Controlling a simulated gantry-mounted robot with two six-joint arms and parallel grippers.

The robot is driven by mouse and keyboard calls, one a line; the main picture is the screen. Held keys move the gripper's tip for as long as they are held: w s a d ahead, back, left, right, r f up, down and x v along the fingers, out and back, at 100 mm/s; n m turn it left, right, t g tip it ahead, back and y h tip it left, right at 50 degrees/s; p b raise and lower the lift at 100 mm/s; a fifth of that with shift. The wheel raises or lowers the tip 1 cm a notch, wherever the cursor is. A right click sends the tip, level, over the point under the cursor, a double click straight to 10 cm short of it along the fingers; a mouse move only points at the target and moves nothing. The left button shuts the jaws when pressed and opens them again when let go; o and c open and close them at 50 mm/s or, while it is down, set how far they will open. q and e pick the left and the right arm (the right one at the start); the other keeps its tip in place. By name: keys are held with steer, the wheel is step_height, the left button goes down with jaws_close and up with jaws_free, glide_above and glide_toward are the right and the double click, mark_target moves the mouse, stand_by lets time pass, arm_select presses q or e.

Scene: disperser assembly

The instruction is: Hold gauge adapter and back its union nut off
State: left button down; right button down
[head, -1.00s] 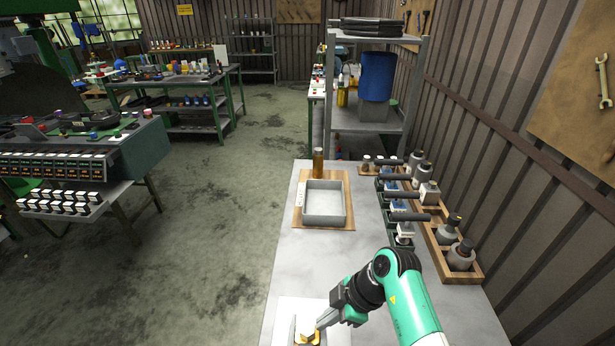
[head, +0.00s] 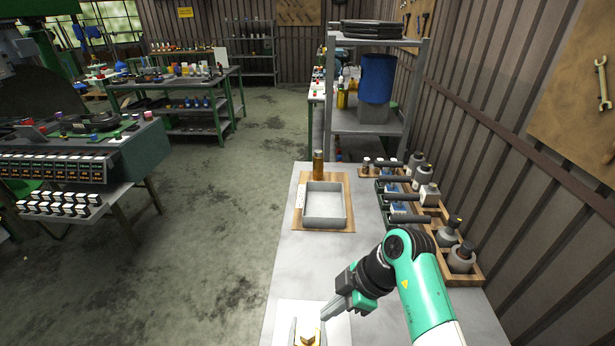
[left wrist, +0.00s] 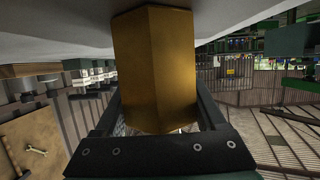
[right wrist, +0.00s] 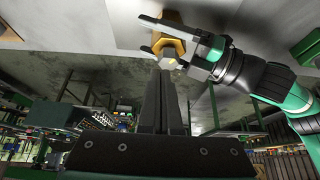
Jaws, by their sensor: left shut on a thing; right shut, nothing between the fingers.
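The brass-coloured gauge adapter (head: 308,340) is at the bottom edge of the head view, over a white patch of the bench. In the left wrist view its large hexagonal body (left wrist: 155,70) fills the space between the fingers of my left gripper (left wrist: 158,110), which is shut on it. It also shows in the right wrist view (right wrist: 168,22), with the left gripper (right wrist: 180,50) around it. My right gripper (head: 325,314) is shut and empty, just beside the adapter; its closed fingers show in the right wrist view (right wrist: 165,85). I cannot tell the union nut apart from the body.
A grey tray (head: 325,222) on a wooden board lies further back on the bench. A brown bottle (head: 318,162) stands behind it. Wooden racks (head: 470,277) with several fittings line the right side. The middle of the bench is clear.

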mark_target(312, 342)
steer(key=shift+r, duration=0.45)
steer(key=shift+s+a+f, duration=0.1)
steer(key=shift+s+f, duration=0.4)
steer(key=shift+f, duration=0.5)
steer(key=shift+s+f, duration=0.5)
steer(key=shift+f, duration=0.55)
steer(key=shift+s+a+f, duration=0.1)
steer(key=shift+s+f, duration=0.4)
steer(key=shift+f, duration=0.5)
steer(key=shift+w+a, duration=0.25)
steer(key=shift+a, duration=0.05)
